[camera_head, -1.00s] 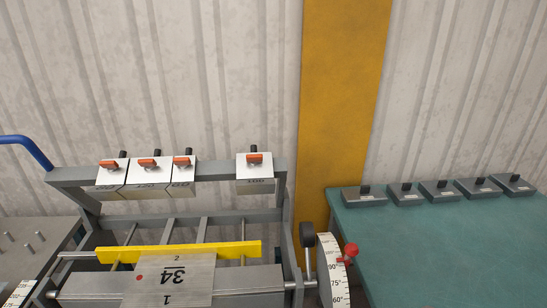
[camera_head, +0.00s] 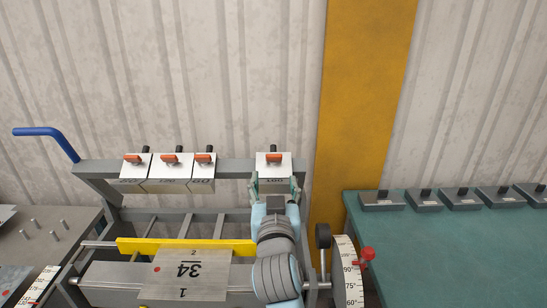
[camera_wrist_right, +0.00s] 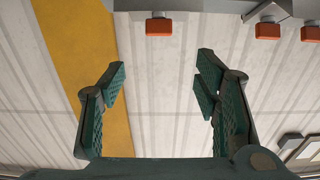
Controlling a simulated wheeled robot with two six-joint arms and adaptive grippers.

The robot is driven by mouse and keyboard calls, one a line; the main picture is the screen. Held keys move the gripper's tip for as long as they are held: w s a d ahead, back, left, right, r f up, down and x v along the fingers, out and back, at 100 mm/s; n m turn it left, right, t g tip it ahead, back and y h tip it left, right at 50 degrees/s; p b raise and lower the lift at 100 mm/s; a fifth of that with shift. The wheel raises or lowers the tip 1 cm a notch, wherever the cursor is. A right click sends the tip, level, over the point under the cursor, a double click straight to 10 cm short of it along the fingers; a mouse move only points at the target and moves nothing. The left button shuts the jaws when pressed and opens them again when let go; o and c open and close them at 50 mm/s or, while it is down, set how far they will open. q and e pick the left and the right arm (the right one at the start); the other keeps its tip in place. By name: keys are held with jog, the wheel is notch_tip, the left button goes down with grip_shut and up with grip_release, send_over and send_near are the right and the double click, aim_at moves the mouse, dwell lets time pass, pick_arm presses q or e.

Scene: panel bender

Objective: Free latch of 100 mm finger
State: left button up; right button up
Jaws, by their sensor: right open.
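The 100 mm finger (camera_head: 273,161) is a white block on the grey upper beam, set apart to the right of the other fingers. Its orange latch (camera_head: 274,158) lies crosswise on its face, below a black knob. My right gripper (camera_head: 275,186) is open just below and in front of this finger, its fingertips partly overlapping the finger's lower edge in the picture. In the right wrist view, the open, empty fingers (camera_wrist_right: 161,68) have the orange latch (camera_wrist_right: 158,27) beyond their tips, apart from them. My left gripper is out of view.
Several more fingers with orange latches (camera_head: 170,159) hang on the beam to the left. An angle dial (camera_head: 348,270) and a green table (camera_head: 430,250) with dark blocks are at right.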

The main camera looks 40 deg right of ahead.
aim_at(274, 158)
jog(key=p+x, duration=0.1)
jog(key=x, duration=1.1)
jog(key=shift+w+d+f, duration=0.1)
jog(key=shift+d+f, duration=0.05)
jog(key=shift+d, duration=0.1)
jog(key=c, duration=1.1)
